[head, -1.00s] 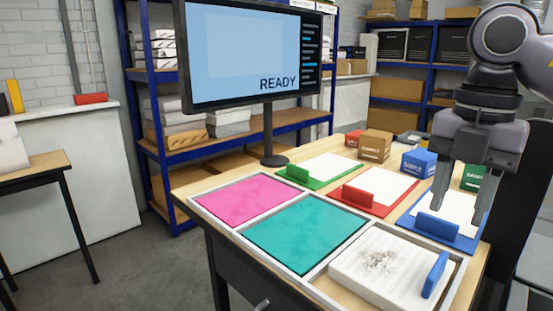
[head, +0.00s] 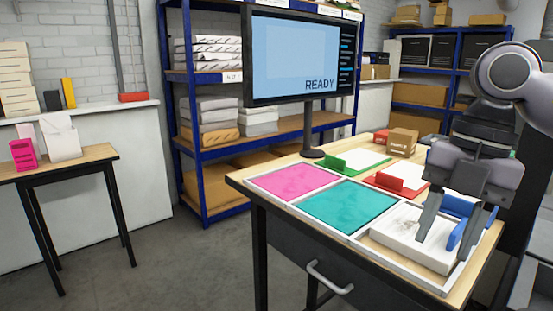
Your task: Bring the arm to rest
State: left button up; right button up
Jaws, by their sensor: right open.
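My right gripper (head: 449,241) hangs fingers down at the right of the head view, in front of the workbench's right end. Its fingers are apart, with nothing held that I can see. A blue upright block (head: 465,228) on the white slab (head: 405,238) shows between and behind the fingers; I cannot tell how far apart they are in depth. The gripper hides part of the slab and most of the blue board behind it. My left gripper is not in view.
The workbench (head: 262,196) carries a pink panel (head: 293,180), a teal panel (head: 350,206), a green board (head: 337,165), a red board (head: 402,185), small boxes (head: 402,141) and a monitor (head: 300,60). A small table (head: 88,154) stands left. Open floor lies between them.

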jog(key=s+a+f+n+g+y, duration=0.2)
jog(key=a+f+g+y, duration=0.1)
jog(key=a+y, duration=0.55)
jog(key=s+a+f+n+g+y, duration=0.3)
jog(key=a+y, duration=0.3)
jog(key=a, duration=0.6)
jog(key=w+d+f+m+t+h, duration=0.3)
jog(key=w+d+f+m+t, duration=0.15)
jog(key=f+m+t, duration=0.65)
jog(key=w+d+f+m+t+h, duration=0.4)
jog(key=d+f+m+t, duration=0.25)
jog(key=m+t, duration=0.75)
jog(key=s+d+f+m+g+h, duration=0.3)
jog(key=s+f, duration=0.4)
jog(key=f, duration=0.3)
jog(key=s+d+f+m+g+h, duration=0.2)
jog(key=s+d+f+g+h, duration=0.2)
jog(key=s+f, duration=0.4)
notch_tip(320, 180, down, 4)
jog(key=shift+d+r+m+g, duration=0.2)
jog(key=shift+d+m+g, duration=0.2)
jog(key=shift+d, duration=0.45)
